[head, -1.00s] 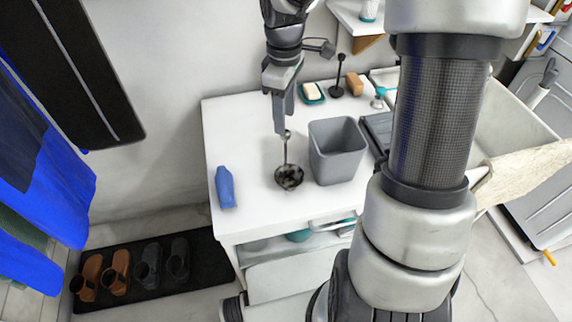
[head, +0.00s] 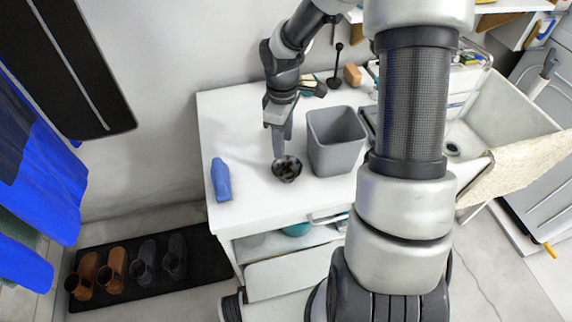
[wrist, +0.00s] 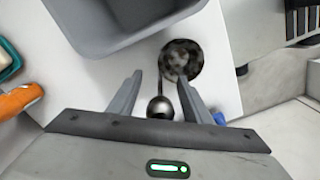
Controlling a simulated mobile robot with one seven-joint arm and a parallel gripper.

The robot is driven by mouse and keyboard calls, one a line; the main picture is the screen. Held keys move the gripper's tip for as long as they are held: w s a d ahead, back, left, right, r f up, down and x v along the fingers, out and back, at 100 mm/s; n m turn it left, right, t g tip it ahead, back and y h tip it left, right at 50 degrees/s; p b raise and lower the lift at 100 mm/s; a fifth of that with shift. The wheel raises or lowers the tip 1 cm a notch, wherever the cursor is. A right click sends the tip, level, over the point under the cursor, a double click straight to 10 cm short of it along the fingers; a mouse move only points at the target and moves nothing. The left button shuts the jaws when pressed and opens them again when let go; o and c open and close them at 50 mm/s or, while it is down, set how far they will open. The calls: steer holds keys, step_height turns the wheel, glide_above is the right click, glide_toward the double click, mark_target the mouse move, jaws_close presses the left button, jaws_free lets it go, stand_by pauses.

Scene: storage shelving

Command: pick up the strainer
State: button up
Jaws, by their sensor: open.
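The strainer (head: 287,170) lies on the white cabinet top, its dark mesh bowl toward the front edge. In the wrist view its bowl (wrist: 182,60) is just beyond my fingertips, and its thin handle runs back to a round metal end between the fingers. My gripper (head: 281,150) is open and points down at the strainer, just behind the bowl. In the wrist view the fingers of my gripper (wrist: 160,76) stand on either side of the handle, with a gap on both sides. In the head view the gripper hides the handle.
A grey bin (head: 335,142) stands close to the right of the strainer. A blue bottle (head: 221,180) lies to the left. A dark ladle-like tool (head: 336,68) and a tan block (head: 353,75) are at the back. The cabinet top (head: 250,200) is clear in front.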

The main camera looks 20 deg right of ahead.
steer(key=shift+c, duration=0.3)
jaws_close()
